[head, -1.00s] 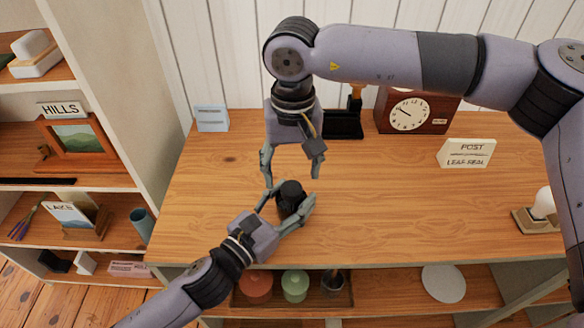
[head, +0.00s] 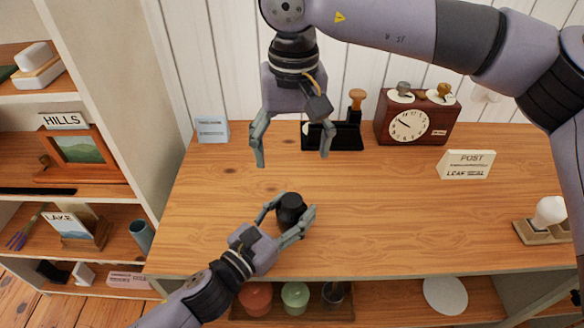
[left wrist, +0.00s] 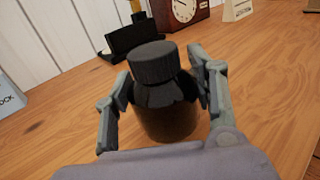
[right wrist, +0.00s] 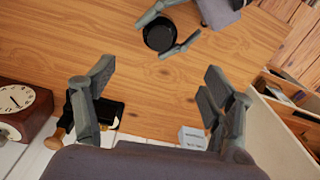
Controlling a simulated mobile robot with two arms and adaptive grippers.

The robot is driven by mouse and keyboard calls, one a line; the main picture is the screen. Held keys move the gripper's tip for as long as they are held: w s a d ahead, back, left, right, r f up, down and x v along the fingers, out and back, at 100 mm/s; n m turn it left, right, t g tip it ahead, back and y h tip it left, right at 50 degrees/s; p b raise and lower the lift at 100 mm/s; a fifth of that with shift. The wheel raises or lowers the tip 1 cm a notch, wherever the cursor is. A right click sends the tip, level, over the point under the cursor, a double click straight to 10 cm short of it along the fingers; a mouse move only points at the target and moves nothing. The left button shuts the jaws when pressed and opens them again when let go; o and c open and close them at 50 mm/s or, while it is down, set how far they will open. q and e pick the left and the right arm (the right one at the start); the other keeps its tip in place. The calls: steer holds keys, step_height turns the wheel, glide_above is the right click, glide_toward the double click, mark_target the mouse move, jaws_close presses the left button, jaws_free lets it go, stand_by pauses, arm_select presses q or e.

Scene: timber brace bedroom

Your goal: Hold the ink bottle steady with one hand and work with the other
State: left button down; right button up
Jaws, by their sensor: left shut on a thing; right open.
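The ink bottle (head: 291,210) is small and dark with a black ribbed cap, and stands upright on the wooden desk top (head: 400,215). My left gripper (head: 287,217) is shut on its sides, low on the desk. The left wrist view shows the bottle (left wrist: 165,115) between both fingers, with its cap (left wrist: 154,64) on top. My right gripper (head: 291,158) is open and empty above the desk, behind the bottle and apart from it. In the right wrist view the bottle cap (right wrist: 159,34) lies beyond the open fingers.
A black holder with a wooden-handled stamp (head: 335,136), a clock (head: 410,124) and a blue card (head: 212,129) stand at the back. The desk middle is clear.

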arm_select(q)
steer(key=shift+f, duration=0.1)
arm_select(e)
steer(key=shift+r, duration=2.1)
arm_select(q)
steer(key=c, duration=0.6)
jaws_free()
steer(key=v, duration=1.2)
steer(key=shift+d, duration=0.1)
